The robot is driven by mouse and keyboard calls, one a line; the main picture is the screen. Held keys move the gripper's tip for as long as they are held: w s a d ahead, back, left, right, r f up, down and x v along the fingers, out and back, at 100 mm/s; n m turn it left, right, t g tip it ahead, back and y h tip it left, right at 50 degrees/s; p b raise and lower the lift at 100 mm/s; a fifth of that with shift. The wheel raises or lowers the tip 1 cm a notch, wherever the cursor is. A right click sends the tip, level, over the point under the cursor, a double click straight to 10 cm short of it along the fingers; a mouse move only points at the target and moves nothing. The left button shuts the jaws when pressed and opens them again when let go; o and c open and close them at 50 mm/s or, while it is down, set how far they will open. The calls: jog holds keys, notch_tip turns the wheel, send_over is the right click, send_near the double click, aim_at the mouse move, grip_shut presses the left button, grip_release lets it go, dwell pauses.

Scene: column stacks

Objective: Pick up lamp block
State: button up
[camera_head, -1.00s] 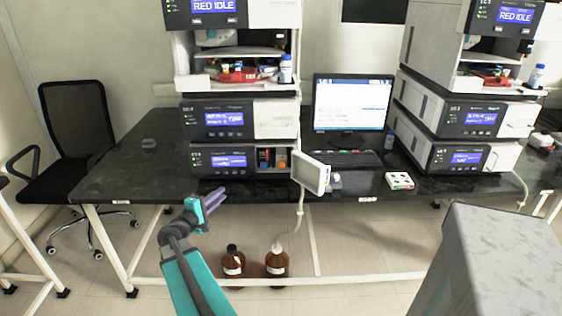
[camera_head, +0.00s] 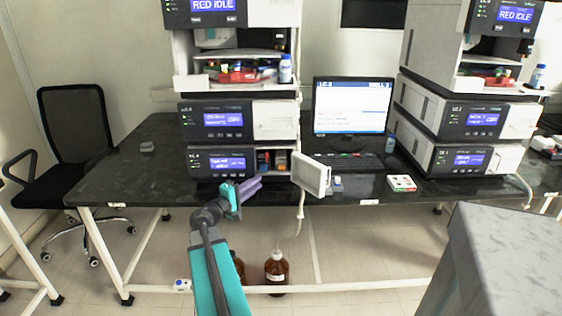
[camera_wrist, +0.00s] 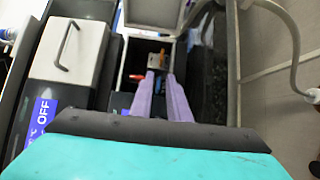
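The open compartment (camera_head: 273,172) is in the lower instrument of the left stack. Inside it are small dark and orange block-like parts (camera_head: 281,161); I cannot tell for certain which is the lamp block. The wrist view also shows an orange-brown part (camera_wrist: 158,57) in the compartment, just beyond my fingertips. My gripper (camera_head: 259,184) is in front of and slightly below the compartment, at the table's front edge. In the wrist view its two purple fingers (camera_wrist: 160,76) are apart with a narrow, empty gap. They appear clear of the parts.
A white door (camera_head: 312,175) hangs open right of the compartment. A white tube runs below it. A monitor (camera_head: 352,105), keyboard and small tray (camera_head: 402,183) stand to the right. The black tabletop (camera_head: 120,170) is mostly clear at left.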

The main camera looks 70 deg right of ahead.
send_near(281, 162)
jog(key=shift+s+d+f+p, duration=0.35)
jog(key=shift+s+f+p, duration=0.15)
jog(key=shift+f, duration=0.1)
jog(key=shift+d, duration=0.1)
jog(key=shift+s+p+x, duration=0.1)
jog(key=shift+p+x, duration=0.15)
jog(key=shift+x, duration=1.05)
jog(key=shift+s+p+x, duration=0.15)
jog(key=shift+p+x, duration=0.1)
jog(key=shift+x, duration=1.05)
jog(key=shift+f, duration=0.1)
grip_shut()
